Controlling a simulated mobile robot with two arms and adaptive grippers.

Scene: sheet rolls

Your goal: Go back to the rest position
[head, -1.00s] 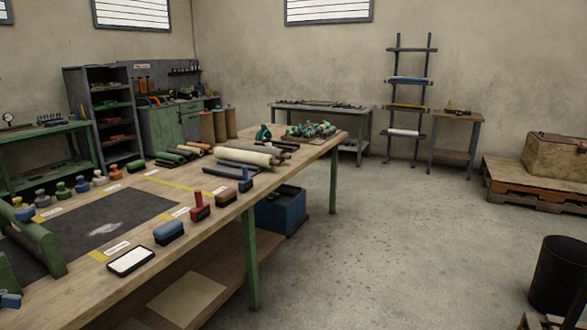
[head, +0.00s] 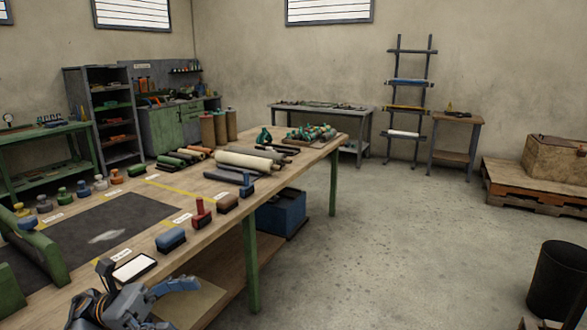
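My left gripper (head: 150,276) is in the bottom left of the head view, in front of the workbench's near edge. Its fingers are spread apart, one pointing up and one with a blue pad pointing right. Nothing shows between them. It is close to the black-framed white pad (head: 134,268) on the bench; I cannot tell if they touch. My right gripper is not in view; only a small unclear fragment shows at the bottom right edge.
The wooden workbench (head: 222,212) carries a dark mat (head: 85,228), stamps, a blue block (head: 171,240) and sheet rolls (head: 248,160). A blue crate (head: 281,213) stands by its legs. A black bin (head: 560,282) is at right. The floor between is clear.

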